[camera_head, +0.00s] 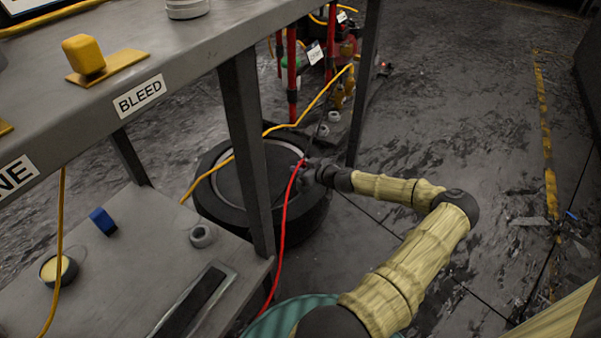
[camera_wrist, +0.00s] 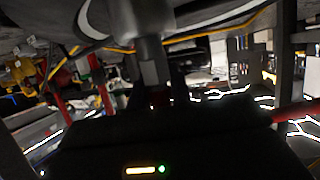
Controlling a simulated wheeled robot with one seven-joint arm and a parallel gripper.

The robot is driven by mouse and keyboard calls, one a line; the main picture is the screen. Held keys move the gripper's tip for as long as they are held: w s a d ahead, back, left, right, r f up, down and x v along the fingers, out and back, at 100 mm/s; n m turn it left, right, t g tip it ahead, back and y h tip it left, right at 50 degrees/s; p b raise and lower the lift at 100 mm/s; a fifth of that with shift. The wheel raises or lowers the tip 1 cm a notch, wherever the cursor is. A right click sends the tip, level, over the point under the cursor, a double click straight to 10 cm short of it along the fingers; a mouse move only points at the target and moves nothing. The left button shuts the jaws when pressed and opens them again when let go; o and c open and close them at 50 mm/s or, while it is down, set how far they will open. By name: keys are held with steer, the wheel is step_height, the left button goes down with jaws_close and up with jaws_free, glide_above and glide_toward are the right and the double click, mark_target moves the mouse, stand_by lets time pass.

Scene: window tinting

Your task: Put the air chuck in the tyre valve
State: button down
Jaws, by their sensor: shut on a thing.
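The tyre (camera_head: 315,212) lies flat on the floor below the bench, with a pale ring around its dark centre. My gripper (camera_head: 305,172) is at the tyre's right upper rim, with a red hose (camera_head: 284,215) running down from it. In the wrist view, my gripper (camera_wrist: 154,96) is shut on a dark grey, stepped cylindrical piece, which looks like the air chuck (camera_wrist: 150,55). A dark curved surface with a pale band, probably the tyre (camera_wrist: 215,17), fills the top there. I cannot make out the tyre valve, nor whether the chuck touches it.
The bench's leg (camera_head: 247,150) stands in front of the tyre. A yellow hose (camera_head: 219,168) crosses over the tyre. Red posts (camera_head: 291,75) and equipment stand behind. A lower shelf (camera_head: 140,265) holds small items. The floor (camera_head: 450,120) at the right is mostly clear.

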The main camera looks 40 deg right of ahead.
steer(key=shift+f, duration=0.45)
steer(key=c, duration=1.3)
jaws_free()
steer(key=shift+o, duration=0.2)
steer(key=shift+r, duration=0.15)
steer(key=shift+s+d+r+p, duration=0.1)
steer(key=shift+s+r+p, duration=0.1)
steer(key=shift+p, duration=0.15)
steer(key=p+v, duration=0.6)
steer(key=v, duration=0.5)
steer(key=shift+s, duration=0.15)
steer(key=shift+f, duration=0.1)
